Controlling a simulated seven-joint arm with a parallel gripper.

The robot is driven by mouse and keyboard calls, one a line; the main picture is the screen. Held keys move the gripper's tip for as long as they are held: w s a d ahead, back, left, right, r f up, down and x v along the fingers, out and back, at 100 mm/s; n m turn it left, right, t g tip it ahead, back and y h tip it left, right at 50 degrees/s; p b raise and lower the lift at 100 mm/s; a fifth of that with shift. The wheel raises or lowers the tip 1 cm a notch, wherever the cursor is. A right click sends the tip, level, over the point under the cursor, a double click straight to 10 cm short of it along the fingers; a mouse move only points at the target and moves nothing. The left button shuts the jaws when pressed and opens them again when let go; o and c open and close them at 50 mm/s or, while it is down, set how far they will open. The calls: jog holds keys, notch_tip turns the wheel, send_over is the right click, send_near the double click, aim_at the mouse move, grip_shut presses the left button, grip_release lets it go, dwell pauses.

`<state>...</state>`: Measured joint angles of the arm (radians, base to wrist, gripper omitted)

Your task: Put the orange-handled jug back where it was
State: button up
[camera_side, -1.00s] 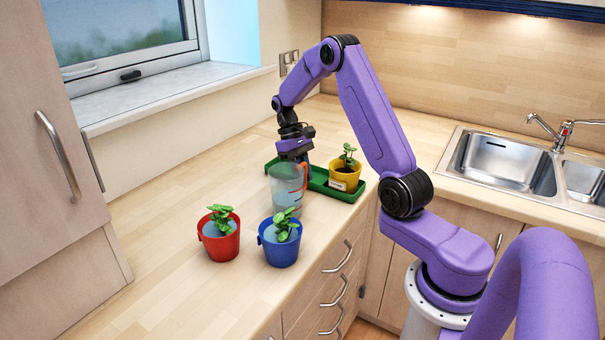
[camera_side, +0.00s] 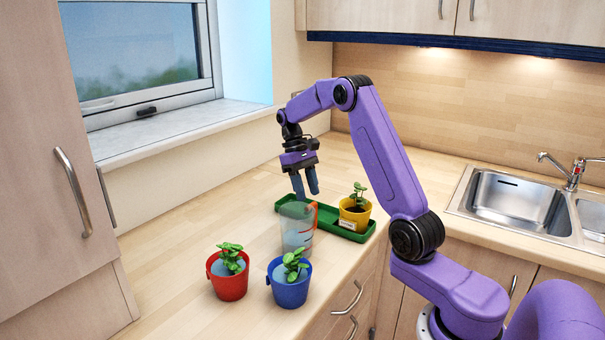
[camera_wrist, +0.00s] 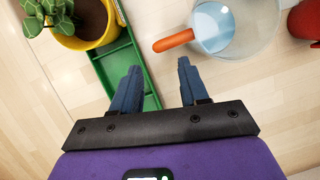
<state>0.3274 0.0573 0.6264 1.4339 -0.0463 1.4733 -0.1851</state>
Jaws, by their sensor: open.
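The clear jug (camera_side: 294,238) with the orange handle (camera_wrist: 173,41) stands upright on the wooden counter, beside the green tray and apart from it in the wrist view. Pale blue shows inside the jug (camera_wrist: 212,26). My gripper (camera_side: 308,194) is open and empty, above the jug with its fingers pointing down. In the wrist view the fingers (camera_wrist: 158,66) are spread, and the handle lies beyond their tips, not between them. In the side view the fingers overlap the jug's rim area, and part of the handle is visible at its right.
The green tray (camera_side: 352,234) holds a yellow pot (camera_side: 356,218) with a plant at its right end. A red pot (camera_side: 229,288) and a blue pot (camera_side: 291,293), both planted, stand in front of the jug. The counter (camera_side: 175,262) to the left is clear.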

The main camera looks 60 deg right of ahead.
jog(key=v, duration=0.5)
jog(key=s+a+r+n+t+h, duration=0.15)
jog(key=a+n, duration=0.25)
jog(key=a, duration=0.8)
jog(key=s+a+n, duration=0.3)
jog(key=s+a, duration=0.4)
jog(key=a, duration=0.2)
jog(key=s+a+f+n+t, duration=0.1)
jog(key=s+n, duration=0.3)
jog(key=s, duration=0.7)
jog(key=s+a+f+n+t, duration=0.2)
jog(key=s+f+n, duration=0.1)
jog(key=s, duration=0.9)
jog(key=shift+s+a+f+n+y, duration=0.2)
jog(key=shift+a+f+n+y, duration=0.05)
jog(key=shift+a+n+y, duration=0.15)
